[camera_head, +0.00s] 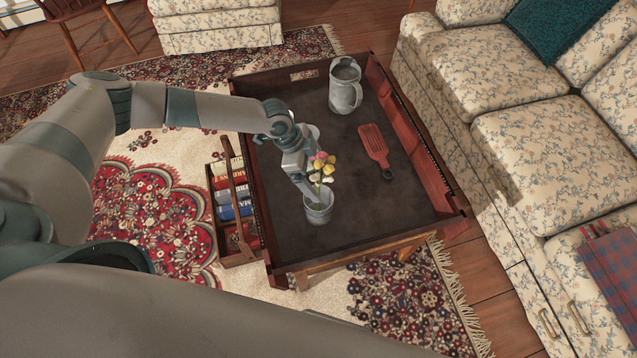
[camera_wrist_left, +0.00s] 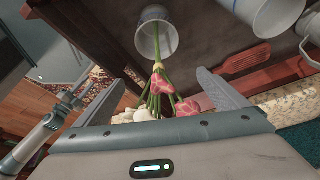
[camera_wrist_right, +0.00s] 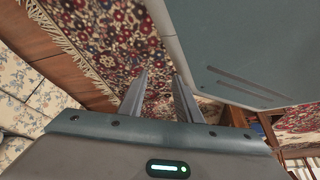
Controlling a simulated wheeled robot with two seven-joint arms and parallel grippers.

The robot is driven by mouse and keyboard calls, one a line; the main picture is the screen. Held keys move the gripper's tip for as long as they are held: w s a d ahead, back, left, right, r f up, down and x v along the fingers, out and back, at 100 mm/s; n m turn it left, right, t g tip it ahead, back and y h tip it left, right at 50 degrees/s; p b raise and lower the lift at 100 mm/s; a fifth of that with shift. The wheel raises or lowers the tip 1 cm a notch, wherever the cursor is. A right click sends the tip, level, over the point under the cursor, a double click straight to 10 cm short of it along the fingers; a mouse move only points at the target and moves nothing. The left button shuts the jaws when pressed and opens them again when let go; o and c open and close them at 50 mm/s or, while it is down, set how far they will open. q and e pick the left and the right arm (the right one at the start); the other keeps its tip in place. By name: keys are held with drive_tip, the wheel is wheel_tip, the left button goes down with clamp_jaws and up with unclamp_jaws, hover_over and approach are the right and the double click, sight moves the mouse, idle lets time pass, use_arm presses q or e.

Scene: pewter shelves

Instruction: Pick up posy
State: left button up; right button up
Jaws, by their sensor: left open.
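The posy (camera_head: 321,166) has pink, yellow and pale blooms on green stems. My left gripper (camera_head: 308,186) is beside the posy's blooms. In the left wrist view the posy (camera_wrist_left: 163,95) shows between the spread fingers of my left gripper (camera_wrist_left: 163,77). Its stems run into the pot (camera_wrist_left: 146,40). I cannot tell whether a finger touches it. My right gripper (camera_wrist_right: 161,74) is empty over the rug, its fingers a little apart.
The dark tray table (camera_head: 275,205) has raised wooden sides.

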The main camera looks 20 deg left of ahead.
drive_tip(key=shift+w, duration=0.1)
use_arm(q)
drive_tip(key=c, duration=1.3)
use_arm(e)
drive_tip(key=shift+w+r, duration=0.1)
drive_tip(key=shift+w, duration=0.1)
